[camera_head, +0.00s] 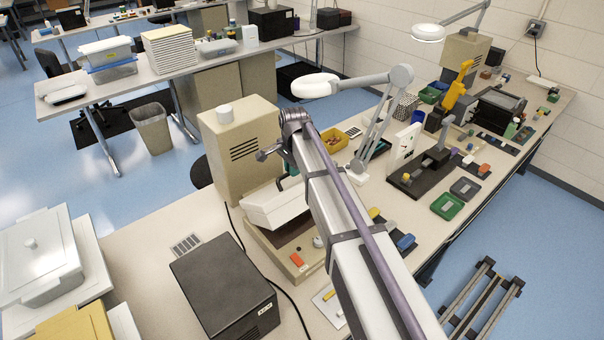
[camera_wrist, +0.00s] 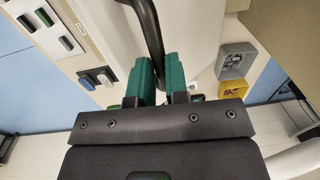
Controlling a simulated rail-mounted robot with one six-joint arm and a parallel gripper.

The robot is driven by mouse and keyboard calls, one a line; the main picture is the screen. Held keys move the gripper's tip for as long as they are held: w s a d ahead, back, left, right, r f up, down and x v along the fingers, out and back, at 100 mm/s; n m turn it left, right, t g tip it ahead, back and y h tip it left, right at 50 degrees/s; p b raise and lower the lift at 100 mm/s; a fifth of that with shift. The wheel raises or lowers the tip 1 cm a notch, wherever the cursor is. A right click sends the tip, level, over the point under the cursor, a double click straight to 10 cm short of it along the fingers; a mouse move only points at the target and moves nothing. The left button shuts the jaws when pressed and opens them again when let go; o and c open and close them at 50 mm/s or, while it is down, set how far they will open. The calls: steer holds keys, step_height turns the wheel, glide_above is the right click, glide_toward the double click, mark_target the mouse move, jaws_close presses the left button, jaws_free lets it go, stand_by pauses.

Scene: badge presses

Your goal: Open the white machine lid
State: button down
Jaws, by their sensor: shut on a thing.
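The white machine lid (camera_head: 272,207) is on the beige machine (camera_head: 240,145) left of my arm in the head view. The lid looks tilted, with a gap above the dark bed of the machine's base (camera_head: 292,262). Its right part is hidden by my arm. In the wrist view the pale lid surface (camera_wrist: 195,35) fills the middle. My gripper (camera_wrist: 159,78) has green fingers, shut on a black curved handle (camera_wrist: 151,32) that runs up out of view. In the head view only a bit of green shows behind my arm.
A black box (camera_head: 225,290) with a cable stands in front of the machine. A lamp (camera_head: 316,86) and yellow bin (camera_head: 333,139) are behind my arm. A green tray (camera_head: 446,206) and other presses are to the right. White containers (camera_head: 40,255) stand at the left.

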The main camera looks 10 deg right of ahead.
steer(key=w+a, duration=0.3)
steer(key=w, duration=0.3)
steer(key=w+a+r+p, duration=0.1)
steer(key=w+a, duration=0.3)
steer(key=w, duration=0.2)
steer(key=shift+w+a+r, duration=0.2)
steer(key=shift+r, duration=0.05)
steer(key=c, duration=1.1)
jaws_free()
steer(key=shift+r, duration=0.15)
steer(key=r+p, duration=1)
steer(key=p, duration=0.1)
steer(key=shift+s+d+r, duration=0.2)
steer(key=shift+s+r, duration=0.05)
steer(key=shift+r, duration=0.05)
